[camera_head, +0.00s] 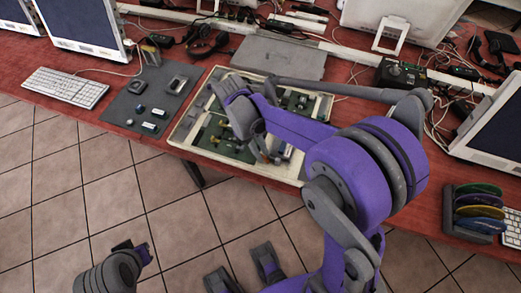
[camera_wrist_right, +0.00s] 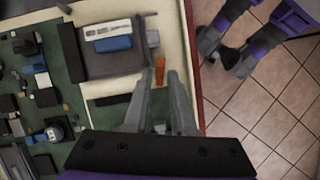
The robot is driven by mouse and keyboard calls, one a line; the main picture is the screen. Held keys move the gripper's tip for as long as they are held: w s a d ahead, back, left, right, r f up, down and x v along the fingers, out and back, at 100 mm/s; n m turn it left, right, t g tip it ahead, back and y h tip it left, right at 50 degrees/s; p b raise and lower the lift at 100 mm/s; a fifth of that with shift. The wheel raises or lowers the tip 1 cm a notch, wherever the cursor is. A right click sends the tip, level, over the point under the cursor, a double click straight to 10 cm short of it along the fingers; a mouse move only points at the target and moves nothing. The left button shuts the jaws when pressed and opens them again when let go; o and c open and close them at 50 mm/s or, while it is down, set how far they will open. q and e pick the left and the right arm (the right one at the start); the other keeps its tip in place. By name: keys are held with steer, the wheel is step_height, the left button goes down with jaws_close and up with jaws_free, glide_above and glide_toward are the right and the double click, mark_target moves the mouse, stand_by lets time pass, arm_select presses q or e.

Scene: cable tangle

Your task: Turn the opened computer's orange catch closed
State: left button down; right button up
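The opened computer (camera_head: 187,140), a pale open case with green boards inside, lies on the red table. Its orange catch (camera_wrist_right: 160,70) shows in the right wrist view near the case's pale rim, beside a grey block with a blue and white part. The catch appears roughly in line with the case edge. My right gripper (camera_wrist_right: 162,78) is open over it. Its two fingertips appear on either side of the catch; I cannot tell whether they touch it. In the head view my right gripper and arm hide part of the case. My left gripper (camera_head: 132,248) is low at the left, over the floor, away from the computer.
A dark mat (camera_head: 150,103) with small parts lies left of the case, and a white keyboard (camera_head: 65,87) beyond it. A grey panel (camera_head: 280,57) lies behind the case. Cables clutter the table's back. A rack of coloured discs (camera_head: 478,208) stands at the right.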

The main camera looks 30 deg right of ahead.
jaws_close()
steer(key=n+t+h, duration=0.1)
steer(key=n, duration=0.2)
steer(key=shift+a, duration=0.1)
jaws_free()
stand_by(0.3)
steer(key=v, duration=1.1)
steer(key=shift+p, duration=0.45)
